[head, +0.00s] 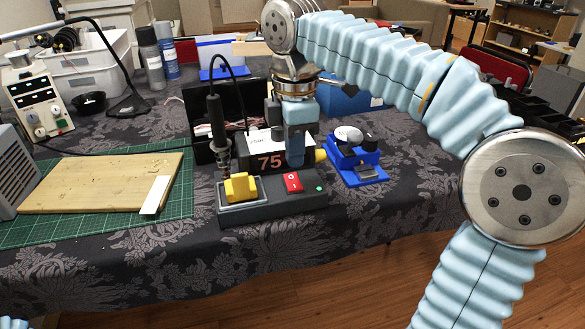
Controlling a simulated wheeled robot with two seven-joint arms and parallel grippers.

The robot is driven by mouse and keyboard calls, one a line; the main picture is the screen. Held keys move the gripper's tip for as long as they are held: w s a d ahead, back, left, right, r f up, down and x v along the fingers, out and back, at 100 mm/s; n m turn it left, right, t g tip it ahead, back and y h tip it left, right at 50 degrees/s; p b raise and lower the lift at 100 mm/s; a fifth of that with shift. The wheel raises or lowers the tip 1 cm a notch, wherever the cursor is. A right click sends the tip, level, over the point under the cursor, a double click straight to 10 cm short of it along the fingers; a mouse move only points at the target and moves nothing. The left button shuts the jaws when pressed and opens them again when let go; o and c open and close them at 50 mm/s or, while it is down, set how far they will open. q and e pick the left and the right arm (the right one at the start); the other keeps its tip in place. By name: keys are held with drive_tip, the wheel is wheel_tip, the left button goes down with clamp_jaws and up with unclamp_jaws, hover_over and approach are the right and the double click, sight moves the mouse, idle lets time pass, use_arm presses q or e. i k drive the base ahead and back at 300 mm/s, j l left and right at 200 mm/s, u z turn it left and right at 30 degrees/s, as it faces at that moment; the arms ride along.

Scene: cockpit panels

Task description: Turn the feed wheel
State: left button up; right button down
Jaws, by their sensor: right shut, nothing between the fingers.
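A small blue device (362,172) stands on the table right of the soldering station. A pale round wheel (348,134) sits on its top, with a dark knob beside it; I cannot tell for certain which is the feed wheel. My right gripper (296,163) points down in front of the soldering station (270,203), left of the blue device and apart from the wheel. Its fingers are shut and empty. It hides part of the station's face, which shows "75". My left gripper is out of view.
The station has a red switch (292,182), a yellow part (240,187) and an upright iron (217,120) with a cable. A wooden board (100,183) lies on a green mat (178,203) at left. Bare cloth lies right of the blue device.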

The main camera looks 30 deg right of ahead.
sight(370, 143)
drive_tip(key=k, duration=1)
